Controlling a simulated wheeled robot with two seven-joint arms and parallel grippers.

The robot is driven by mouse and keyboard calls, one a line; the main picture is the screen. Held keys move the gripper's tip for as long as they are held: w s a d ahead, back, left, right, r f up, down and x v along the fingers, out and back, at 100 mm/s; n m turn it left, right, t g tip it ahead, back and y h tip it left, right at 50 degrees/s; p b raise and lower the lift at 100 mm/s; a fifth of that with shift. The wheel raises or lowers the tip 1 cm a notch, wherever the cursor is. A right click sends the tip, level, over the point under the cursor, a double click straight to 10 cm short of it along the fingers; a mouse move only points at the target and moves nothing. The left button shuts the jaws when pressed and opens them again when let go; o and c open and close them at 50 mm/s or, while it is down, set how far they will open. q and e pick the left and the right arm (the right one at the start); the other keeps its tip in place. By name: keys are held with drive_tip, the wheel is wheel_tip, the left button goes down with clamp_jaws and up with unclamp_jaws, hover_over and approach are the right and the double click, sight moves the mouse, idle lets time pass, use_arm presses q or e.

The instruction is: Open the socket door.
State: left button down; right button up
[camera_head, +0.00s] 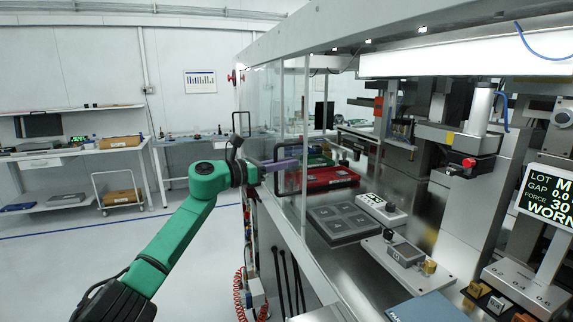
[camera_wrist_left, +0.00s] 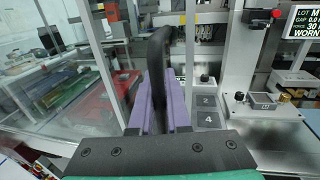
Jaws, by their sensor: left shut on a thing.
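The socket door is a clear panel (camera_head: 294,112) in a pale metal frame, at the front of the machine in the head view. Its black bar handle (camera_wrist_left: 160,52) stands upright between the purple fingers in the left wrist view; it also shows in the head view (camera_head: 277,183). My left gripper (camera_head: 285,164), on the green arm, is shut on this handle. The fingers hide part of the handle. I cannot tell whether the door has swung from its frame. My right gripper is not in view.
Inside the machine are a red tray (camera_head: 330,177), a grey numbered tray (camera_head: 344,222) and a metal fixture plate (camera_head: 405,266). A screen (camera_head: 547,200) stands at the right. A bench (camera_head: 85,149) is far left.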

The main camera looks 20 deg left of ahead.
use_arm(q)
drive_tip(key=shift+w+f, duration=0.1)
drive_tip(key=shift+f, duration=0.05)
drive_tip(key=c, duration=1.2)
unclamp_jaws()
drive_tip(key=shift+o, duration=0.2)
drive_tip(key=shift+w+a, duration=0.1)
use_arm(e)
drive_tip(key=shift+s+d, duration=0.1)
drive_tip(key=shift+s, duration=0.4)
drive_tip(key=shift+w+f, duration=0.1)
use_arm(q)
drive_tip(key=b+v, duration=0.7)
drive_tip(key=v, duration=0.7)
drive_tip(key=shift+a, duration=0.2)
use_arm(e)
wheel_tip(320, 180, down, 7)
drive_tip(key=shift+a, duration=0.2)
